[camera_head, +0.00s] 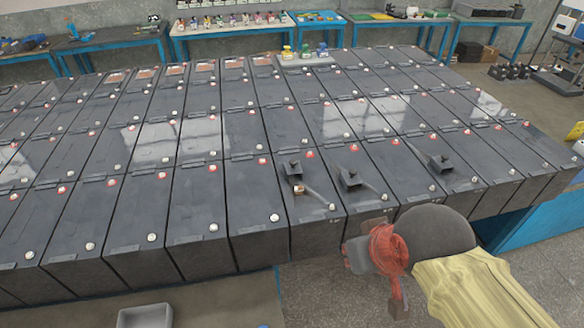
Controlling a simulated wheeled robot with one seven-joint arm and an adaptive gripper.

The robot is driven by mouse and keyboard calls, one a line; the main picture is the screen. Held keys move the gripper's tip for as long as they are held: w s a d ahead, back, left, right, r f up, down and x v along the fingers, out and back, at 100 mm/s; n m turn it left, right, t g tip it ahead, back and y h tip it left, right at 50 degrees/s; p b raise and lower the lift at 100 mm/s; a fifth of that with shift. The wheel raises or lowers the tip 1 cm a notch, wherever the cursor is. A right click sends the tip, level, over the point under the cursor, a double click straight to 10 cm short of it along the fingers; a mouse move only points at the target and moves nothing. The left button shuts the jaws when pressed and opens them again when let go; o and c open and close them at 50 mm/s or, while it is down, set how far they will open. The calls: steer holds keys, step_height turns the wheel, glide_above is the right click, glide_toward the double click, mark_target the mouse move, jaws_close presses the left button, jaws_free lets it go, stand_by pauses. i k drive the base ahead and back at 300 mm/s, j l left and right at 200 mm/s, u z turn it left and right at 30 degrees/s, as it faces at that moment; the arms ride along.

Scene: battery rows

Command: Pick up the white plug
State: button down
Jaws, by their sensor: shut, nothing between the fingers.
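Small round white plugs sit near the front ends of the dark grey batteries; I cannot tell which one the task means. The front row shows one at the middle (274,217), one to its right (332,206) and one to its left (214,227). My gripper (360,258), red and grey at the end of my arm, is at the lower right, in front of the front row's edge. It is shut and holds nothing. It appears apart from the plugs.
Dark clamp-like pieces with handles lie on the front batteries at the middle (292,169), right of it (350,178) and further right (440,162). A grey tray (145,316) is at the bottom left. Blue workbenches (230,29) stand along the back wall.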

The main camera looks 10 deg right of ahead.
mark_target(298, 191)
steer(key=k, duration=0.9)
steer(key=k+u, duration=0.1)
steer(key=u, duration=0.4)
steer(key=k+u, duration=0.1)
steer(key=u, duration=0.4)
steer(key=j+u, duration=0.1)
steer(key=u, duration=0.35)
steer(key=i+l, duration=0.15)
steer(key=l, duration=0.25)
steer(key=i+l, duration=0.2)
steer(key=l, duration=0.15)
steer(key=i+l+u, duration=0.1)
steer(key=l, duration=0.3)
steer(key=i+l, duration=0.2)
steer(key=l, duration=0.2)
steer(key=i+l, duration=0.15)
steer(key=l, duration=0.25)
steer(key=i+l+u, duration=0.1)
steer(key=l, duration=0.25)
steer(key=i+l, duration=0.2)
steer(key=l, duration=0.2)
